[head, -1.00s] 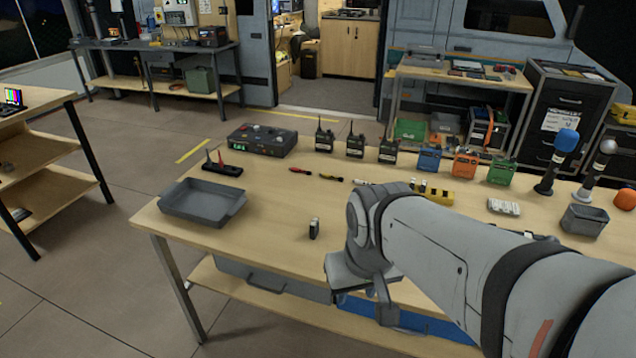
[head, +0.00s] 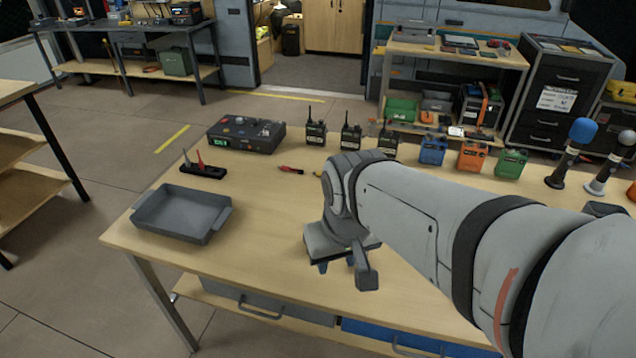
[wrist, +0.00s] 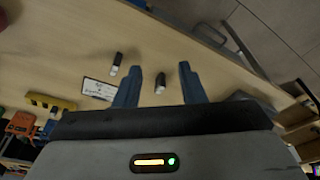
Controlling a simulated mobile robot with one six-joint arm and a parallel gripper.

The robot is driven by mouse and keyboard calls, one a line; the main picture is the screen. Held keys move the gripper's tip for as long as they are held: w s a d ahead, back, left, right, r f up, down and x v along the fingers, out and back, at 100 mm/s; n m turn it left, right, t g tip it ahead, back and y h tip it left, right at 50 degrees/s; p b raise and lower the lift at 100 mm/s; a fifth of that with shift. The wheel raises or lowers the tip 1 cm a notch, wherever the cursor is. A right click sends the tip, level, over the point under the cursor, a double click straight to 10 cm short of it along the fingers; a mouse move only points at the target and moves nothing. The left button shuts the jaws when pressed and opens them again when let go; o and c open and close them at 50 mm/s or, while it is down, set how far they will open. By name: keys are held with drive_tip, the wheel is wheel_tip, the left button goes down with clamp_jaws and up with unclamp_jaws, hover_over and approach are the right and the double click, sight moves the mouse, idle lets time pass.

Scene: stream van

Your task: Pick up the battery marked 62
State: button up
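In the wrist view a small dark battery-like block with a pale end (wrist: 160,82) shows between the two fingers, near their tips. A second, similar dark and white block (wrist: 116,63) lies to its left, outside the fingers. No number is legible on either, so I cannot tell which is marked 62. My gripper (wrist: 160,72) is open, its two blue-grey fingers apart with no visible contact on the block. In the head view my gripper (head: 336,266) points down over the front part of the wooden table (head: 250,240). My arm and gripper hide both blocks there.
A grey tray (head: 182,214) sits at the table's left, with a stand of red and grey probes (head: 203,169) behind it. A control box (head: 246,136) and several radios (head: 316,132) line the back. In the wrist view a white card (wrist: 99,89) and a yellow block (wrist: 51,101) lie left.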

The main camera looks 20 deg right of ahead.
drive_tip(key=shift+o, duration=0.4)
drive_tip(key=w+d+f+m+g+p, duration=0.1)
drive_tip(key=w+d+f+m, duration=0.1)
drive_tip(key=w+d+f, duration=0.1)
drive_tip(key=w+d+f+m+p, duration=0.1)
drive_tip(key=w+d+f+m, duration=0.1)
drive_tip(key=w+d, duration=0.3)
drive_tip(key=w+d+f+m+g+p, duration=0.1)
drive_tip(key=w+d+f+m+p, duration=0.1)
drive_tip(key=w+d+f+m, duration=0.1)
drive_tip(key=shift+w+d+f+g, duration=0.15)
drive_tip(key=shift+w+d+f, duration=0.15)
drive_tip(key=shift+w+f, duration=0.3)
drive_tip(key=shift+w+d+f+g, duration=0.15)
drive_tip(key=shift+w+d+f, duration=0.15)
drive_tip(key=shift+w+f, duration=0.25)
drive_tip(key=f, duration=0.5)
drive_tip(key=f+p, duration=0.1)
drive_tip(key=f, duration=0.1)
drive_tip(key=shift+s+a+f, duration=0.1)
drive_tip(key=shift+s+f, duration=0.1)
drive_tip(key=shift+s, duration=0.2)
clamp_jaws()
